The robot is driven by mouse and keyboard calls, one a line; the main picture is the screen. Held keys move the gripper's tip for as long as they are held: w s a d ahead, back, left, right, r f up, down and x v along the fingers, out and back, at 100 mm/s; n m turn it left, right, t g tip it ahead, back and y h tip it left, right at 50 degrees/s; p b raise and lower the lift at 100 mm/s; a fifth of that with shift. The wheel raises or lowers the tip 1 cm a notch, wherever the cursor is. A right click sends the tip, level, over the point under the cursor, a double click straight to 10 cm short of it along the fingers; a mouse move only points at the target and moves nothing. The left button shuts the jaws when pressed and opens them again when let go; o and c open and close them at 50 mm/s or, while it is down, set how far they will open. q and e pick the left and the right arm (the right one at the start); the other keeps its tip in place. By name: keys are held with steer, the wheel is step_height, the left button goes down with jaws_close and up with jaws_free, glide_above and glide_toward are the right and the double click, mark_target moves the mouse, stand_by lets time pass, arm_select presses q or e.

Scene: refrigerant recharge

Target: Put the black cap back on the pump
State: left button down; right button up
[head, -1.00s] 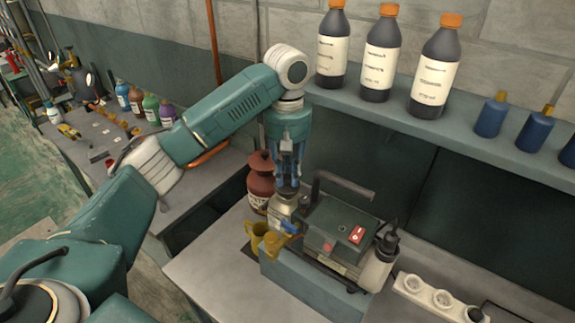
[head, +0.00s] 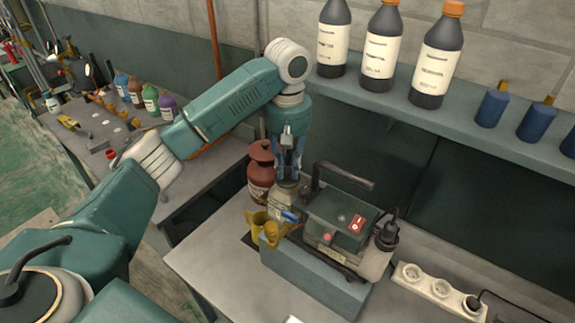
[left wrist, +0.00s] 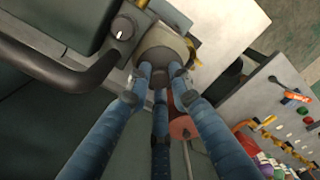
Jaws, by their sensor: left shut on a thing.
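The pump (head: 337,218) is a dark green and grey unit with a black handle and a red switch, standing on the bench. My left gripper (head: 287,177) points down over the pump's metal left end (head: 284,203). Its blue fingers are closed around the black cap (left wrist: 163,60), which shows as a dark round piece between the fingertips in the left wrist view. The cap is at or just above the top of that end; I cannot tell whether it is seated. The fingers mostly hide it in the head view. My right gripper is not in view.
A brown bottle (head: 261,170) stands close behind the gripper on the left. A white power strip (head: 438,290) lies to the right. A shelf (head: 420,112) with dark bottles runs behind.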

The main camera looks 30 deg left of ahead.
arm_select(q)
steer(key=shift+f, duration=0.25)
stand_by(1.5)
steer(key=c, duration=1)
jaws_free()
steer(key=shift+r, duration=0.1)
steer(key=shift+r, duration=3.4)
jaws_close()
